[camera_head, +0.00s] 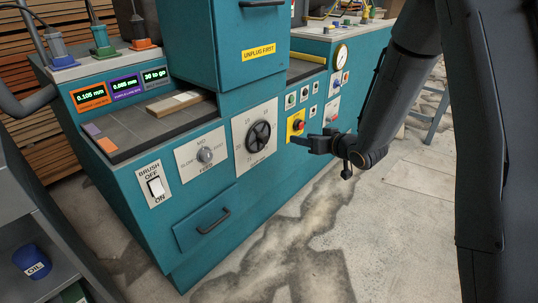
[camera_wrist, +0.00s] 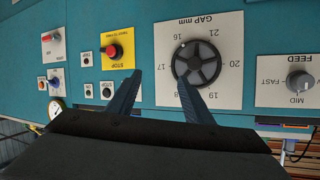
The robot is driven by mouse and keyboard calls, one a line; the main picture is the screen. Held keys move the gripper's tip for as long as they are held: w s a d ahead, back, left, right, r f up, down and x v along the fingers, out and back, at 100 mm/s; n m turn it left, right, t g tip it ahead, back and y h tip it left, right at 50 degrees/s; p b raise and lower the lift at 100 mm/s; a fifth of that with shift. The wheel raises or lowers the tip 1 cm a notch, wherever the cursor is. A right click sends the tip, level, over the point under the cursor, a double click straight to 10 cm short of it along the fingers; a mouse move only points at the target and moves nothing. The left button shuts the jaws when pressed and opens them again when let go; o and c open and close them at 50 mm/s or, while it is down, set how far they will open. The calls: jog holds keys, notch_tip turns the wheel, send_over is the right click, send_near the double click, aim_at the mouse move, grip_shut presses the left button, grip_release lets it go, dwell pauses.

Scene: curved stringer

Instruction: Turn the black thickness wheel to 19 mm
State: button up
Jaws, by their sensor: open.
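The black thickness wheel (camera_head: 258,136) is a spoked handwheel on a white scale plate on the front of the teal machine. In the wrist view the wheel (camera_wrist: 208,68) appears upside down, under the words GAP mm, with numbers including 16, 18, 19, 20 and 21 around it. A small pale mark shows on its rim near 16. My gripper (camera_head: 318,143) is open and empty, to the right of the wheel in the head view. In the wrist view one finger of my gripper (camera_wrist: 160,74) overlaps the wheel's left edge; I cannot tell whether they touch.
A red stop button on a yellow plate (camera_wrist: 117,53) is close beside my gripper. The feed knob (camera_head: 205,155) and brush switch (camera_head: 155,187) are left of the wheel. A drawer handle (camera_head: 213,221) protrudes below. The concrete floor (camera_head: 345,235) in front is clear.

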aim_at(266, 140)
jog(key=w+a+f+y+b, duration=0.1)
jog(key=a+y, duration=0.1)
jog(key=a, duration=0.2)
jog(key=w+a+f+n+y+b, duration=0.1)
jog(key=w+a+f+y+b, duration=0.1)
jog(key=a, duration=0.2)
jog(key=w+a+f+y+b, duration=0.1)
jog(key=a+y+b, duration=0.1)
jog(key=a, duration=0.2)
jog(key=shift+w+a+f+n+y, duration=0.2)
jog(key=shift+w+f+n+y, duration=0.1)
jog(key=shift+n, duration=0.1)
jog(key=c, duration=1.1)
